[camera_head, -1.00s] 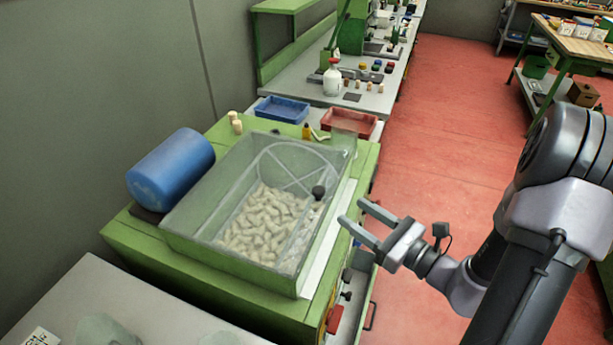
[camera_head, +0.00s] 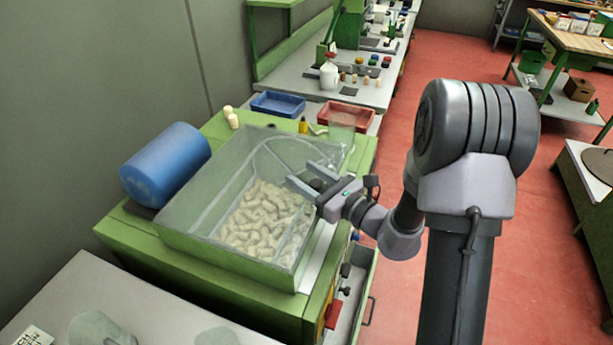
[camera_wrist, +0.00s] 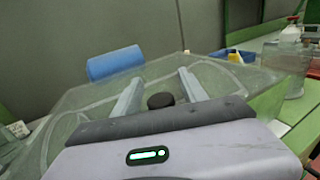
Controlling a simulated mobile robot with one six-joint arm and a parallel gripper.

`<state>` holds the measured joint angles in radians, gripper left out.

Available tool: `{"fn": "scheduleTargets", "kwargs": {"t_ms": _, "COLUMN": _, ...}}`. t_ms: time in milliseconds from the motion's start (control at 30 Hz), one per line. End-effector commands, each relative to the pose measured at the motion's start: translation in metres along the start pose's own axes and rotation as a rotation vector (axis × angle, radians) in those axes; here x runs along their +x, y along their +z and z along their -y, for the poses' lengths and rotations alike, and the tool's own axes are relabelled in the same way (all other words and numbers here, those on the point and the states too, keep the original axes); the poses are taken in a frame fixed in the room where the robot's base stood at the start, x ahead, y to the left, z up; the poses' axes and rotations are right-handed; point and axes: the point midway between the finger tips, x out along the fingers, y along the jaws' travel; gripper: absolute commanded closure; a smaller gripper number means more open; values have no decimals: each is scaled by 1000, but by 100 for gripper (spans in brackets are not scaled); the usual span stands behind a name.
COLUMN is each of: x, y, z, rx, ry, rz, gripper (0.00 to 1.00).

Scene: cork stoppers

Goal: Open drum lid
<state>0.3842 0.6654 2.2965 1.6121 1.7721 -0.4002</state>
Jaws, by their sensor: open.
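The drum lid (camera_head: 205,205) is a clear cover over a green machine, and it is shut. Pale corks (camera_head: 262,215) lie beneath it. A dark round knob (camera_head: 318,185) sits on the lid's right side, and it also shows in the wrist view (camera_wrist: 161,100). My gripper (camera_head: 302,173) is open at the lid's right side. In the wrist view its two fingers (camera_wrist: 158,92) reach out on either side of the knob. I cannot tell whether they touch it.
A blue cylinder (camera_head: 165,163) lies on the machine's left side. A blue tray (camera_head: 278,105) and a red tray (camera_head: 345,115) stand behind it. Two corks (camera_head: 231,117) stand at the machine's back left corner.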

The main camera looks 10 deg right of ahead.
Motion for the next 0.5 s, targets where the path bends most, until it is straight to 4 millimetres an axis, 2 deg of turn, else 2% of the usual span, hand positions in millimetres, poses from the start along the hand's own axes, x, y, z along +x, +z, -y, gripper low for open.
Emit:
{"fn": "scheduleTargets", "kwargs": {"t_ms": 33, "x": 0, "y": 0, "z": 0, "rx": 0, "ry": 0, "rz": 0, "gripper": 56}}
{"fn": "scheduleTargets", "kwargs": {"t_ms": 267, "x": 0, "y": 0, "z": 0, "rx": 0, "ry": 0, "rz": 0, "gripper": 100}}
{"fn": "scheduleTargets", "kwargs": {"t_ms": 500, "x": 0, "y": 0, "z": 0, "rx": 0, "ry": 1, "rz": -1, "gripper": 100}}
